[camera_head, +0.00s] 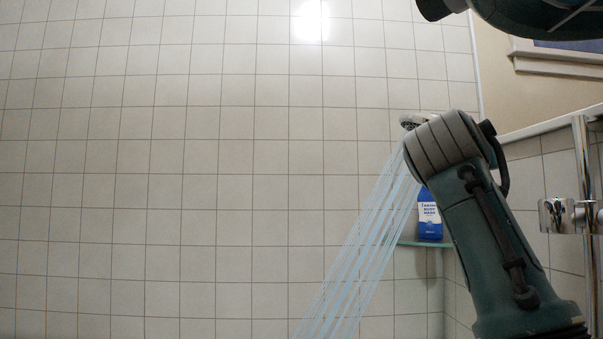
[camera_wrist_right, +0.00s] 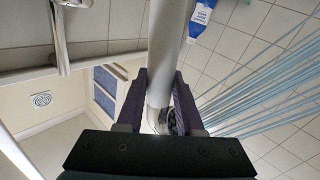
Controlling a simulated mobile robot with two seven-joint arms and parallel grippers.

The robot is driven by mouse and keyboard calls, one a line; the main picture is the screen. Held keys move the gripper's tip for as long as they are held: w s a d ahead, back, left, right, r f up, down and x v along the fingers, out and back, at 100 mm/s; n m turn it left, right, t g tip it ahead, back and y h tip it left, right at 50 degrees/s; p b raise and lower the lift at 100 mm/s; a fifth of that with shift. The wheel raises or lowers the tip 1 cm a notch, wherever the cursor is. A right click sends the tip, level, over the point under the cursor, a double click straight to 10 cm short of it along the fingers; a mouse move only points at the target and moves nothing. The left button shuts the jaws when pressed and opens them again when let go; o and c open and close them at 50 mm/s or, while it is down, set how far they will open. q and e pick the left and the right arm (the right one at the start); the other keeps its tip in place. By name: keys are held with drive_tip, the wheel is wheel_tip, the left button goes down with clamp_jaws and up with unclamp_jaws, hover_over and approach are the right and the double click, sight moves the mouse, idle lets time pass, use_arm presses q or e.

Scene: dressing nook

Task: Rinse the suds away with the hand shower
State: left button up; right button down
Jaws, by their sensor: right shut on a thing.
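My right gripper (camera_wrist_right: 161,85) is shut on this handle. Several light blue water streams (camera_head: 362,245) fan down and left from the head, past the bottom edge of the head view. They also cross the right side of the wrist view (camera_wrist_right: 262,95). No suds are visible. My left gripper is out of view.
A blue body wash bottle (camera_head: 429,217) stands on a glass corner shelf (camera_head: 408,243) beside my right arm. A chrome bracket (camera_head: 556,215) sits on a vertical rail (camera_head: 583,160) at the right. The tiled wall (camera_head: 200,160) at left is bare.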

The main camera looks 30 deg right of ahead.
drive_tip(key=shift+m, duration=0.3)
drive_tip(key=shift+w+a+r+p, duration=0.1)
drive_tip(key=shift+a+r+p, duration=0.15)
drive_tip(key=shift+r+p, duration=0.6)
drive_tip(key=shift+w+a+r+p, duration=0.1)
drive_tip(key=shift+a+r+p, duration=0.15)
drive_tip(key=shift+r+p, duration=0.6)
drive_tip(key=shift+w+a+r+p, duration=0.1)
drive_tip(key=shift+a+r+p, duration=0.25)
drive_tip(key=shift+r, duration=0.9)
drive_tip(key=shift+m, duration=0.4)
drive_tip(key=r+p, duration=0.1)
drive_tip(key=r, duration=0.1)
drive_tip(key=a+r+p, duration=0.1)
drive_tip(key=r+p, duration=0.3)
drive_tip(key=shift+w+a+r, duration=0.25)
drive_tip(key=shift+w+r, duration=0.1)
drive_tip(key=shift+w, duration=0.05)
drive_tip(key=shift+m+y, duration=0.3)
drive_tip(key=shift+w+a+r+p, duration=0.1)
drive_tip(key=shift+a+r+p, duration=0.15)
drive_tip(key=shift+r+p, duration=0.6)
drive_tip(key=shift+w+a+r+p, duration=0.1)
drive_tip(key=shift+a+r+p, duration=0.15)
drive_tip(key=shift+r+p, duration=0.6)
drive_tip(key=shift+w+a+r+p, duration=0.1)
drive_tip(key=shift+a+r+p, duration=0.15)
drive_tip(key=shift+r+p, duration=0.6)
drive_tip(key=shift+r, duration=0.15)
